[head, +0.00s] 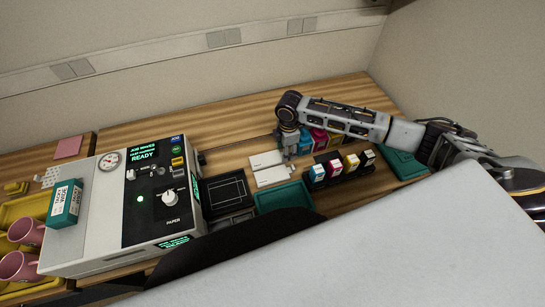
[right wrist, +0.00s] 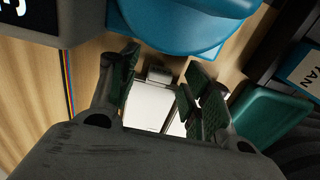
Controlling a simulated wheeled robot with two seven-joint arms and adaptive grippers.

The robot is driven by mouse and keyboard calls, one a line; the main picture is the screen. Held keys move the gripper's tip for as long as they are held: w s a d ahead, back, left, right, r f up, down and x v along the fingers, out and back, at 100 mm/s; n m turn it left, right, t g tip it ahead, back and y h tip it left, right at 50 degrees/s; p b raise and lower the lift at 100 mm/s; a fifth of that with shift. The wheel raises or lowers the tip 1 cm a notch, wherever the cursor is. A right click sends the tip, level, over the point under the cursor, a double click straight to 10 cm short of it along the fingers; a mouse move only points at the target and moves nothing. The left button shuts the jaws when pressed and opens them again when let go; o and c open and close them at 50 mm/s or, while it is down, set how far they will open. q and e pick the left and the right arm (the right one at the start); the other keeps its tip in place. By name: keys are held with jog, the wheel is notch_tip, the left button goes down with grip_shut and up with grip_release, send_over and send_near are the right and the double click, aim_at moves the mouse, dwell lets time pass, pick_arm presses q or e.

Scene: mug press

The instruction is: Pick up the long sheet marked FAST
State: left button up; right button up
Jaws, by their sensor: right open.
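Two white sheets lie side by side on the wooden table in the head view, a back one (head: 265,159) and a front one (head: 272,176). No FAST marking is readable on either, so I cannot tell which is the long sheet. My right gripper (head: 289,153) is at the right end of the sheets, pointing down. In the right wrist view, my right gripper (right wrist: 160,88) is open, with a white sheet (right wrist: 148,106) showing between its fingers and a small grey block (right wrist: 160,74) at the sheet's end. I cannot tell whether the fingers touch the sheet. My left gripper is not in view.
A teal tray (head: 283,197) lies just in front of the sheets. Ink boxes (head: 335,168) stand to the right, with coloured containers (head: 319,137) behind them. The press (head: 120,210) stands left, with a black plate (head: 226,188) beside it. Table behind the sheets is clear.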

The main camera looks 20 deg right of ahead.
jog(key=shift+c, duration=0.5)
jog(key=c, duration=0.7)
jog(key=shift+o, duration=0.2)
jog(key=shift+r, duration=0.1)
notch_tip(320, 180, up, 10)
dwell(0.3)
